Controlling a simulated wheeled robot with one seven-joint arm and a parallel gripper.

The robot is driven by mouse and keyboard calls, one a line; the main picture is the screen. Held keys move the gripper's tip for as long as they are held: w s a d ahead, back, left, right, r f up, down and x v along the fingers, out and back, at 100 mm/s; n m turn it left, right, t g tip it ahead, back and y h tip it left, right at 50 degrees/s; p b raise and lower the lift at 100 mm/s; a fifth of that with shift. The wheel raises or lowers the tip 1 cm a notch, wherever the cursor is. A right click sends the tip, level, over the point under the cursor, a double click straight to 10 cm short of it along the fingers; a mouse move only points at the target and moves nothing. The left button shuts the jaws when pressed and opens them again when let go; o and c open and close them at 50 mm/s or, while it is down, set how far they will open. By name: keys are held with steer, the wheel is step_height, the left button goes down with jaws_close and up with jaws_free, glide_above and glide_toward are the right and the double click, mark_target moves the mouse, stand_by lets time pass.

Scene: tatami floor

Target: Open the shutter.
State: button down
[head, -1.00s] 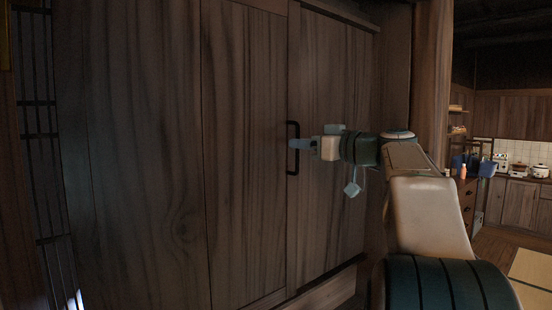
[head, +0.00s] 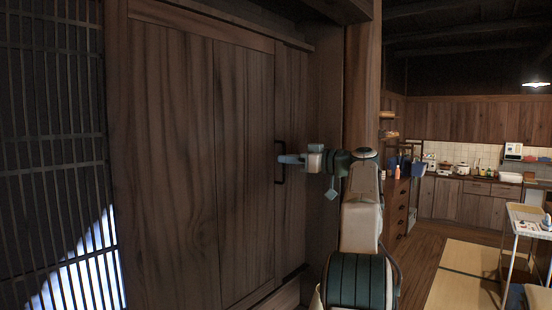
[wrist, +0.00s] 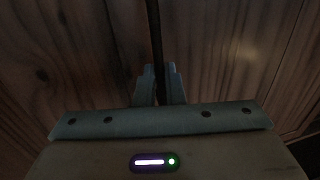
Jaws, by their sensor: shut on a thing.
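The shutter (head: 245,130) is a wall of brown wooden panels, seen at an angle in the head view. A dark upright bar handle (head: 279,180) is at the left edge of its narrow rightmost visible strip. My gripper (head: 281,159) is at the handle's middle, reaching in from the right. In the wrist view, the two fingers of my gripper (wrist: 160,85) are close together on the dark bar of the handle (wrist: 156,30), with wood grain behind.
A lattice screen (head: 50,130) stands left of the panels. A wooden post (head: 360,90) rises at the right, close to my arm. Beyond it are drawers (head: 397,205), a kitchen counter (head: 450,195) and a small white table (head: 528,215). Floor is clear between post and table.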

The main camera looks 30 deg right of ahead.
steer(key=shift+w+d+r, duration=0.1)
steer(key=shift+w+d, duration=0.1)
steer(key=shift+d, duration=0.5)
steer(key=c, duration=1.5)
jaws_free()
steer(key=shift+a, duration=0.1)
steer(key=shift+c, duration=0.2)
steer(key=b+v, duration=0.2)
steer(key=v, duration=1.1)
steer(key=shift+s+d, duration=0.3)
